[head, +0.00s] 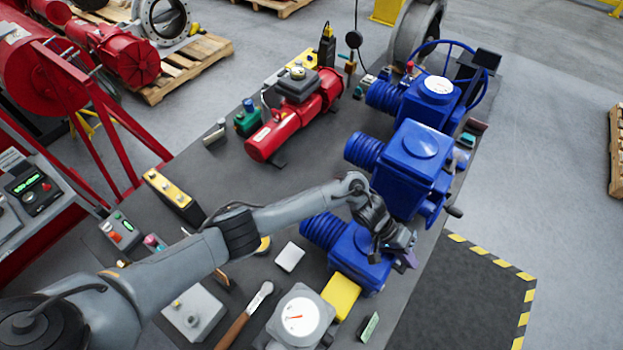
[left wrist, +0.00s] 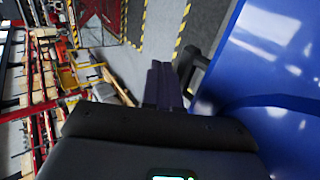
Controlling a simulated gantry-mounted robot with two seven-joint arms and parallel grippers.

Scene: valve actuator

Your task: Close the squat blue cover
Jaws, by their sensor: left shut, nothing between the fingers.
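Several blue valve actuator parts stand in a row on the dark bench. The nearest is a low blue housing (head: 350,255) with a ribbed cylinder, partly hidden behind my left gripper. The middle one is a taller blue housing (head: 415,150) with a round raised top. I cannot tell for sure which part is the squat cover. My left gripper (head: 404,259) is shut and empty above the right side of the low housing. In the left wrist view its fingers (left wrist: 163,85) are together, beside a large glossy blue surface (left wrist: 265,60). My right gripper is not in view.
A far blue actuator with a handwheel (head: 425,100) and a red actuator (head: 290,125) stand farther back.

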